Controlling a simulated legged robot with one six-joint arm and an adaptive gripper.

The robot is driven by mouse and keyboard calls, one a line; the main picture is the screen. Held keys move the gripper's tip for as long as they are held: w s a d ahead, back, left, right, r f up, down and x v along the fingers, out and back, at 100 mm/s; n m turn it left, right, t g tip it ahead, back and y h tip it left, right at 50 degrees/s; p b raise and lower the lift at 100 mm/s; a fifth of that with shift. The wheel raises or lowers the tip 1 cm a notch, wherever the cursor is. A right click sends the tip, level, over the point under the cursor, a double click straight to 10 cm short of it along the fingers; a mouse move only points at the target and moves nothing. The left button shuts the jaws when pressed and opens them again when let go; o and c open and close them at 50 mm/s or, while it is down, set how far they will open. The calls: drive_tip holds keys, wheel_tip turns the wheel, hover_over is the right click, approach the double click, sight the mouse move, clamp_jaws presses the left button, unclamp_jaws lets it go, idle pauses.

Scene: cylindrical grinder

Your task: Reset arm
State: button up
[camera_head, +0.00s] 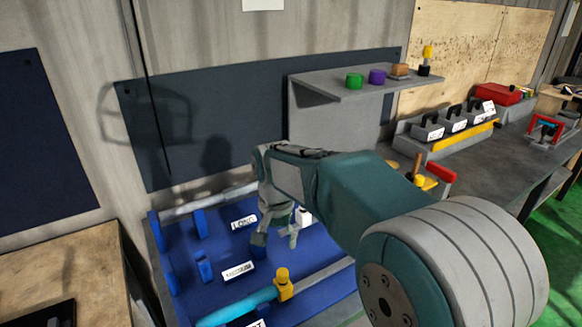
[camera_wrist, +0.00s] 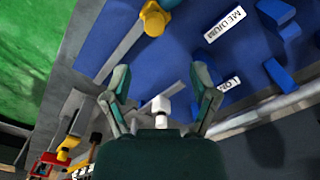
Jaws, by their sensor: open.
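My gripper (camera_head: 278,236) hangs over the blue board at the end of my green and grey arm. In the wrist view my gripper (camera_wrist: 160,88) has its two fingers spread wide apart, with nothing between the tips. The blue board (camera_head: 205,298) carries labels reading LONG (camera_head: 243,222) and MEDIUM (camera_head: 238,271), with blue upright holders (camera_head: 205,267). A light blue cylinder with a yellow fitting (camera_head: 284,284) lies across the front of the board. A small white piece (camera_wrist: 160,106) shows just past the palm in the wrist view. My arm hides part of the board.
A grey shelf (camera_head: 335,88) behind holds a green piece (camera_head: 354,81), a purple piece (camera_head: 377,76) and others. Grey bins (camera_head: 431,132) and a red box (camera_head: 497,95) stand on the bench to the right. A wooden table (camera_head: 60,255) is at the left.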

drive_tip(key=s+d+r+n+t, duration=0.1)
drive_tip(key=s+d+r+t, duration=0.1)
drive_tip(key=s+d+r, duration=0.4)
drive_tip(key=s+d+r+t, duration=0.2)
drive_tip(key=s+d, duration=0.6)
drive_tip(key=d, duration=0.3)
drive_tip(key=s+d+f+n+t, duration=0.1)
drive_tip(key=s+d+f, duration=0.1)
drive_tip(key=s+d, duration=0.2)
drive_tip(key=shift+s+f+t, duration=0.25)
drive_tip(key=shift+s+t, duration=0.05)
drive_tip(key=shift+s, duration=1.4)
